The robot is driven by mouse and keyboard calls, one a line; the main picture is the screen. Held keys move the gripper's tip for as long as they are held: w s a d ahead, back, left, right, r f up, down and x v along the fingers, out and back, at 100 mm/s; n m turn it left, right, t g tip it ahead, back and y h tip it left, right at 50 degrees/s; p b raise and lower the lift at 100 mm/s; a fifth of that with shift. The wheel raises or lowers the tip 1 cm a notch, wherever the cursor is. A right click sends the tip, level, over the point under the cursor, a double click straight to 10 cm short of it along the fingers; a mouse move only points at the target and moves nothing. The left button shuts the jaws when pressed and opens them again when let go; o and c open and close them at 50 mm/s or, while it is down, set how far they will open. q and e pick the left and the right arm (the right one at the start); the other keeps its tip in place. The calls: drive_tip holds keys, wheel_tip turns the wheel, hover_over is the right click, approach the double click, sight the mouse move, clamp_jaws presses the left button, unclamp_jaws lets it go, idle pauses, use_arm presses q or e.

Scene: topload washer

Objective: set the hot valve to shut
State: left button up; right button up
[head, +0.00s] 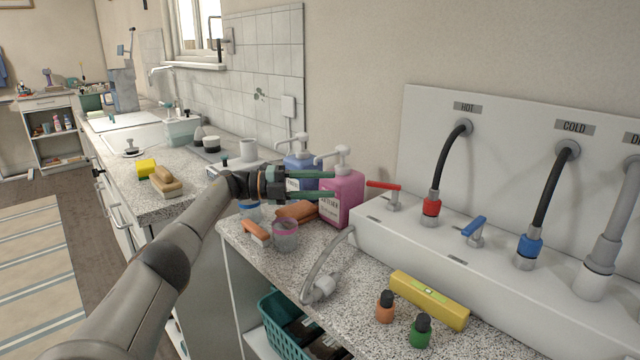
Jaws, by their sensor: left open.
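The hot valve (385,188) is a red lever on a short grey stem, on the white panel ledge below the HOT label (466,106). Its lever points left, toward my gripper. My left gripper (335,184) is open and empty, its two green fingers pointing right. Its fingertips appear just left of the lever, overlapping the pink bottle (345,196) in the view; I cannot tell the exact depth gap. The blue cold valve (474,230) stands to the right. My right gripper is not in view.
A blue pump bottle (299,168) stands behind my gripper. A yellow spirit level (429,299), an orange-brown bottle (385,306) and a green bottle (420,331) lie or stand on the speckled counter. A grey hose (322,284) is nearby.

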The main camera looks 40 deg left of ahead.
use_arm(q)
drive_tip(key=shift+s+a, duration=0.15)
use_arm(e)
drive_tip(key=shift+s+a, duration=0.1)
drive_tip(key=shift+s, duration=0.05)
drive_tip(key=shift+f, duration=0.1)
use_arm(q)
drive_tip(key=n+t+y+p, duration=0.6)
drive_tip(key=n+y+p, duration=0.25)
drive_tip(key=y, duration=0.45)
approach(374, 186)
drive_tip(key=shift+n, duration=0.25)
drive_tip(key=shift+w+r+p, duration=0.1)
drive_tip(key=shift+w+p, duration=0.35)
drive_tip(key=shift+w, duration=4.95)
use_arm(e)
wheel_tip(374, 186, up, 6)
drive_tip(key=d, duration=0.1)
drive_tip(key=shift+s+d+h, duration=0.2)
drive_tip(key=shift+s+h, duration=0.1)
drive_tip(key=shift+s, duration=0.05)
use_arm(q)
drive_tip(key=shift+c, duration=0.3)
clamp_jaws()
